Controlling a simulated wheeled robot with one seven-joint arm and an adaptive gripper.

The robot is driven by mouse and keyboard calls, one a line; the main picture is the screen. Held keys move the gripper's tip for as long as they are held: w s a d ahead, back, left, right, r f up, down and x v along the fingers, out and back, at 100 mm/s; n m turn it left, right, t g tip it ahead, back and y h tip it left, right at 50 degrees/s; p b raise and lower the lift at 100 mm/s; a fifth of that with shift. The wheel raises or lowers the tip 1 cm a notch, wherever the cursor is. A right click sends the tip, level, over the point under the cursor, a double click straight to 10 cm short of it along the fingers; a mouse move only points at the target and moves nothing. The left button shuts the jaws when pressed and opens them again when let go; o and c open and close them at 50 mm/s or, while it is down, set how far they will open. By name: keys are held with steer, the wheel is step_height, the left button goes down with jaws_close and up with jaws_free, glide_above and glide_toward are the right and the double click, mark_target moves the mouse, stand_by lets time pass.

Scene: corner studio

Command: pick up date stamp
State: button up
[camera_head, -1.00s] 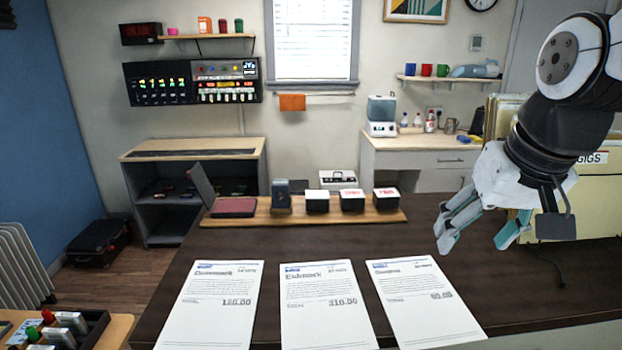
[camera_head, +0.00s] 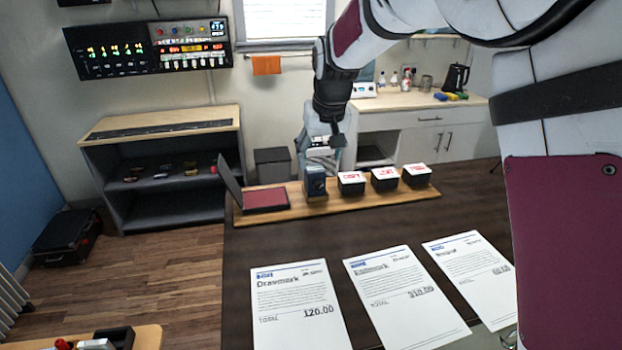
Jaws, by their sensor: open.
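A small upright dark blue device (camera_head: 315,185), which looks like the date stamp, stands on a wooden board (camera_head: 333,206) on the dark desk, between an open ink pad and a row of block stamps. My gripper (camera_head: 320,168) points down at the back of the board, open and empty. Its fingers show just above and behind the blue device, and their tips are partly hidden. I cannot tell whether they touch it. Three dark block stamps (camera_head: 351,187) with red-and-white labelled tops stand to its right.
The open ink pad (camera_head: 264,198) with raised lid is left of the device. Three printed invoices (camera_head: 300,305) lie on the desk in front. A low shelf unit (camera_head: 165,170) stands at the left, and a counter (camera_head: 420,103) stands behind. My arm covers the right side.

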mark_target(316, 170)
steer(key=p+x, duration=0.1)
steer(key=x, duration=0.8)
steer(key=shift+w+a, duration=0.1)
steer(key=shift+w, duration=0.05)
steer(key=c, duration=1.4)
